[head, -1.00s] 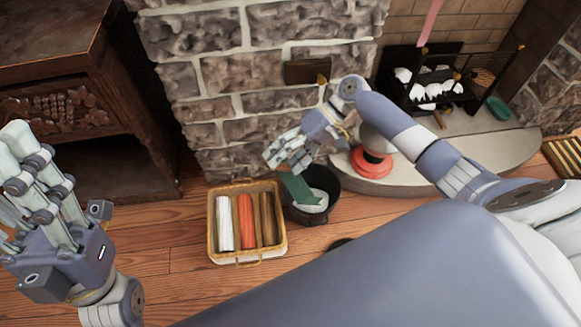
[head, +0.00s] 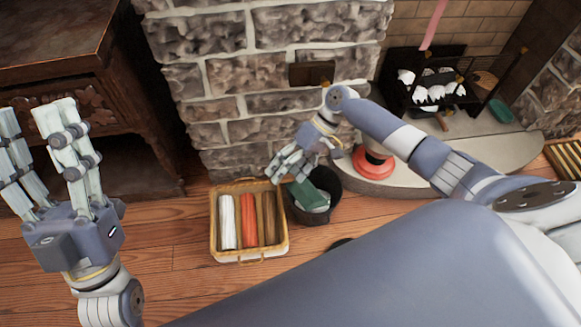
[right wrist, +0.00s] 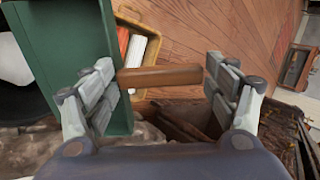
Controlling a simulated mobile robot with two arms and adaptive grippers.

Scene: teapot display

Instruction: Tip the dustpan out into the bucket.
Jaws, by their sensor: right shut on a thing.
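The dustpan (head: 304,192) is green with a wooden handle. In the head view it is tilted over the mouth of the dark bucket (head: 327,214), with something pale below it. My right gripper (head: 287,173) is shut on the dustpan's handle, above the bucket's left side. In the right wrist view the brown handle (right wrist: 160,77) lies between the fingers and the green pan (right wrist: 75,45) is at the left. The bucket (right wrist: 22,103) is partly hidden behind the pan there. My left gripper (head: 40,125) is open and empty at the left, far from the bucket.
A wicker basket (head: 215,225) with white, red and brown rolls stands just left of the bucket. A stone pillar (head: 230,140) rises behind. A red round-based object (head: 374,167) sits on the hearth (head: 440,165) to the right. A dark cabinet (head: 75,50) stands at the left.

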